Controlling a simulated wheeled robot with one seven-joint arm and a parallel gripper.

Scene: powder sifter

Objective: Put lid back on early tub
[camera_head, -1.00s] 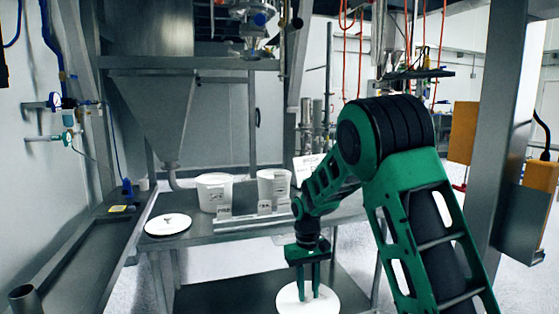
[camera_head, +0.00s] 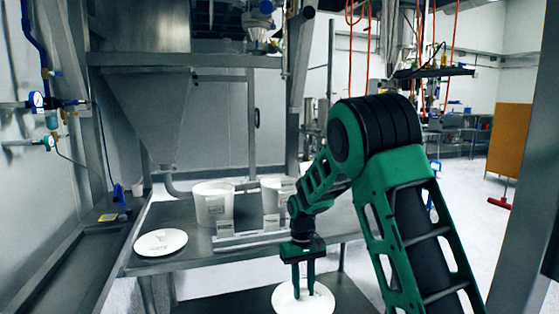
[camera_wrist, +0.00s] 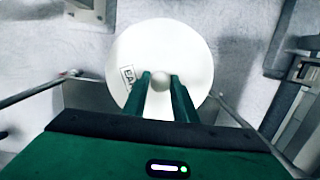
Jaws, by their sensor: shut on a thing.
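My gripper (camera_head: 304,280) is shut on the knob of a round white lid (camera_head: 345,292), held level in front of the table. In the wrist view the lid (camera_wrist: 185,50) fills the upper middle, with a label reading "EA", its remainder hidden by a finger; my gripper (camera_wrist: 161,84) has its fingers on both sides of the knob. Two white tubs stand on the metal table: a left tub (camera_head: 214,203) and a right tub (camera_head: 275,197), partly behind my arm. Both look open-topped. Their labels are too small to read.
A second white lid (camera_head: 160,242) lies on the left part of the metal table (camera_head: 190,263). A low metal rail with small label cards (camera_head: 250,240) runs in front of the tubs. A hopper (camera_head: 150,110) hangs above the table's back left.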

